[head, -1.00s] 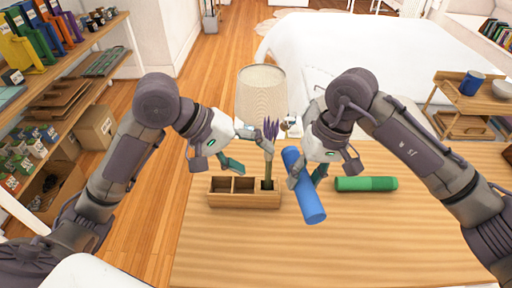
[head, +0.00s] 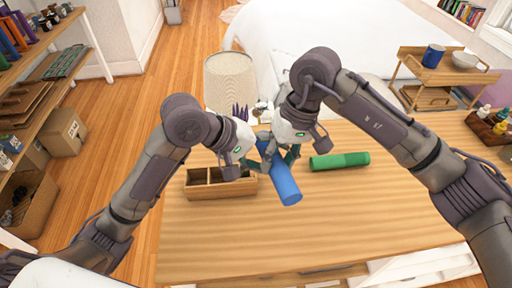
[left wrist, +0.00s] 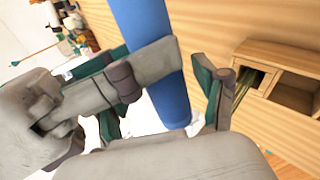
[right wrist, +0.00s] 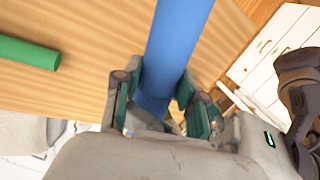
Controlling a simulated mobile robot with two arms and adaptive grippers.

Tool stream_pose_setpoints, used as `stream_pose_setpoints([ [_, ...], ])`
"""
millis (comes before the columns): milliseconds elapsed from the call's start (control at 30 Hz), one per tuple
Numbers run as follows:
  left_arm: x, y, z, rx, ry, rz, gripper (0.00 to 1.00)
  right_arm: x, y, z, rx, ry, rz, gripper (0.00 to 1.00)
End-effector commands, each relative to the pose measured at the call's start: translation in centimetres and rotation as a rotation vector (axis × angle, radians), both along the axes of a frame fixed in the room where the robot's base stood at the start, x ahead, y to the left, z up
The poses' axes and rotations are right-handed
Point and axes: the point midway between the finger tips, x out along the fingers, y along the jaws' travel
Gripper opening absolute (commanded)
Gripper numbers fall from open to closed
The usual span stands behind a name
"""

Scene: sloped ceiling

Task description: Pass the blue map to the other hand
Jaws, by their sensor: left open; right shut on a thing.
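The blue map (head: 285,186) is a smooth rolled tube, held tilted above the wooden table. My right gripper (head: 289,157) is shut on it. In the right wrist view the map (right wrist: 178,45) runs between the fingers (right wrist: 157,92). My left gripper (head: 256,163) is open and close beside the map, left of the right gripper. In the left wrist view the map (left wrist: 145,25) passes between the spread left fingers (left wrist: 165,80), with part of the right gripper in front of it. Left finger contact cannot be told.
A wooden compartment box (head: 222,189) sits at the left, with purple stems (head: 240,113) behind my left gripper. A green roll (head: 340,161) lies right of the map. A lamp (head: 230,82) stands at the back. The table's front is clear.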

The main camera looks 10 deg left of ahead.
Motion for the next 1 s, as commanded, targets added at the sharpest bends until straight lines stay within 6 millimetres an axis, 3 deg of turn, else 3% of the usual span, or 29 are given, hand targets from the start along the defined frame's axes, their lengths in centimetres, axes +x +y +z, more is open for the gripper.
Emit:
stream_pose_setpoints([
  [367, 0.14, -0.35, -0.37, 0.000, 0.001, -0.001, 0.70, 0.00, 0.01, 0.01, 0.000, 0.000, 0.000, 0.09],
  [733, 0.16, -0.35, -0.31, -0.001, -0.001, -0.001, 0.08, -0.03, 0.04, 0.00, 0.001, 0.000, 0.001, 0.09],
  [767, 0.16, -0.36, -0.29, -0.002, -0.001, -0.001, 0.07, -0.04, 0.04, 0.00, 0.001, 0.000, 0.001, 0.44],
  [900, 0.15, -0.36, -0.28, -0.002, -0.001, -0.001, 0.07, -0.04, 0.04, -0.01, 0.001, 0.000, 0.001, 0.68],
  [1000, 0.15, -0.35, -0.30, -0.001, -0.001, -0.001, 0.07, -0.03, 0.03, 0.00, 0.001, 0.000, 0.001, 0.70],
])
